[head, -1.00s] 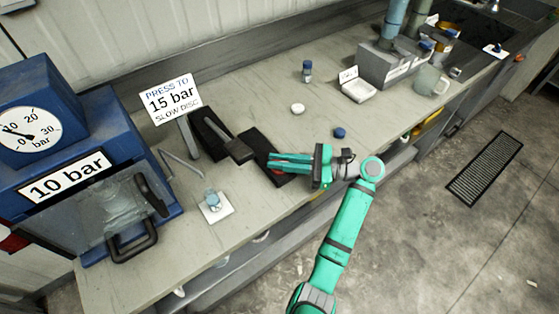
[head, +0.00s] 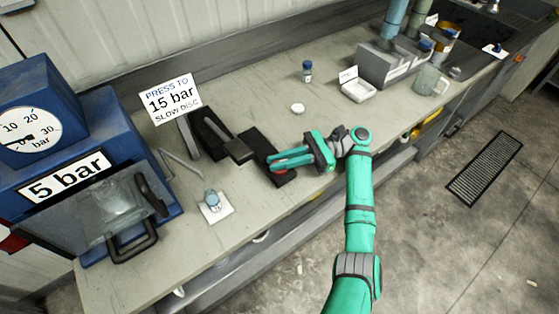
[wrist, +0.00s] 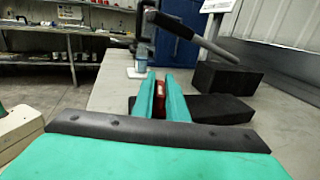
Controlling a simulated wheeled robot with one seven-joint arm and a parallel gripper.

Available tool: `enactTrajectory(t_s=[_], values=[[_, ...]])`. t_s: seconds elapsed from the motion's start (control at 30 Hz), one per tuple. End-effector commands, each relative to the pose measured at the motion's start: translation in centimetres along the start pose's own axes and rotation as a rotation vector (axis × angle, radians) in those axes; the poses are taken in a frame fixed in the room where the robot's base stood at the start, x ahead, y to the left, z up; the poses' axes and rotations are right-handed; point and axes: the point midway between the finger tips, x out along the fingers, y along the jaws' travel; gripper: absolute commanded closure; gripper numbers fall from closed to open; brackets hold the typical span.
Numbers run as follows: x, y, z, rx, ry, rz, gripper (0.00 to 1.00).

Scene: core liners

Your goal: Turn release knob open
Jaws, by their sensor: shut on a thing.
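My gripper (head: 274,163) is at the black pump base (head: 256,143) on the bench. In the wrist view my fingers (wrist: 160,79) are shut on a small red release knob (wrist: 159,96) that shows between them. The fingers cover much of the knob. The blue press (head: 120,140) stands at left with a round gauge (head: 32,128) and a display (head: 66,177) reading "5 bar". A sign (head: 172,97) reads "PRESS TO 15 bar SLOW DISC". The pump lever (head: 216,135) lies left of my gripper.
A small blue-topped piece stands on a white square (head: 216,210) in front of the press. A white round cap (head: 297,108), a blue-capped vial (head: 307,72), a white tray (head: 356,88) and a clear mug (head: 430,80) stand farther right. The bench front edge is close beneath my arm.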

Motion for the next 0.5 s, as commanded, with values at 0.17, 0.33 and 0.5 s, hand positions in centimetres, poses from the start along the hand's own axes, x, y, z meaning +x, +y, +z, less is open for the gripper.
enactTrajectory(t_s=[0.17, 0.33, 0.5], values=[[-0.12, 0.07, -0.05, 0.004, 0.005, 0.066, 1.0], [-0.17, 0.07, -0.04, 0.006, 0.007, 0.125, 1.0], [-0.12, 0.05, -0.02, 0.005, 0.006, 0.183, 1.0]])
